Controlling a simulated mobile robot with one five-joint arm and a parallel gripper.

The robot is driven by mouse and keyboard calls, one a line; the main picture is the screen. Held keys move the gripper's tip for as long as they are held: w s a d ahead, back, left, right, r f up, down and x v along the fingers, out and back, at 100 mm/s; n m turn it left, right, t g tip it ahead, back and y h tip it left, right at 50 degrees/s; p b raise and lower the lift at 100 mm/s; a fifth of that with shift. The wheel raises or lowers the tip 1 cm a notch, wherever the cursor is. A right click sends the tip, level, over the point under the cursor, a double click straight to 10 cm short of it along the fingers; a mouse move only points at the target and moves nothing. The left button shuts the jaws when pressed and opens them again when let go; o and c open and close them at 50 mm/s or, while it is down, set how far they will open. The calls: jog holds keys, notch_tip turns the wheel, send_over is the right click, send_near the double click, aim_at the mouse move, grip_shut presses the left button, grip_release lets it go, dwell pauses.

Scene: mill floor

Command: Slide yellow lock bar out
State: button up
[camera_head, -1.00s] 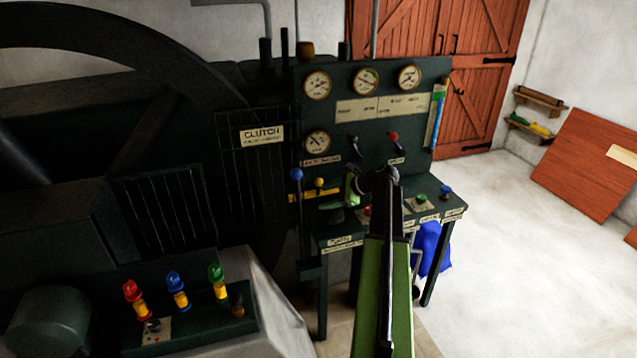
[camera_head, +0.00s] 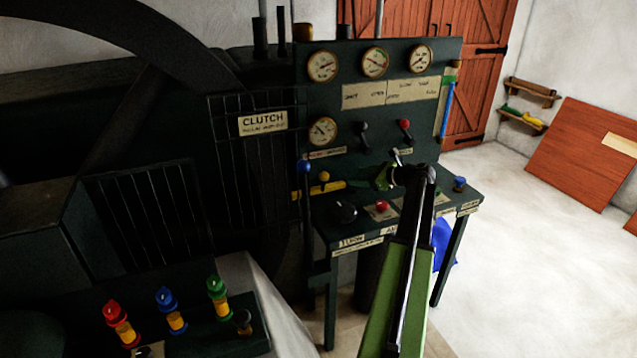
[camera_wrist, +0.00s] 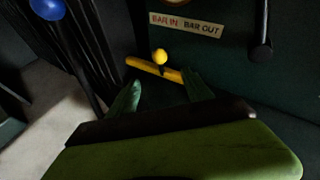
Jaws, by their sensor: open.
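The yellow lock bar (camera_head: 331,187) lies nearly level across the lower left of the dark panel, with a round yellow knob (camera_head: 324,176) on it. In the wrist view the bar (camera_wrist: 145,66) and its knob (camera_wrist: 160,56) are just beyond my gripper (camera_wrist: 161,90). The two green fingers are spread apart with nothing between them. The right fingertip overlaps the bar's right end in that view; I cannot tell if they touch. In the head view my gripper (camera_head: 387,174) is to the right of the knob, partly hidden by my arm.
A "BAR IN / BAR OUT" label (camera_wrist: 186,25) is above the bar. A blue-knobbed lever (camera_head: 305,167) stands close to its left, also in the wrist view (camera_wrist: 48,8). A black-handled lever (camera_wrist: 262,50) hangs at right. A control desk (camera_head: 346,240) with buttons juts out below.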

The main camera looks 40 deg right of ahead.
aim_at(328, 176)
jog(key=b+x, duration=0.6)
jog(key=x, duration=1.1)
jog(key=shift+w, duration=0.2)
jog(key=shift+r, duration=0.1)
jog(key=shift+c, duration=0.5)
grip_shut()
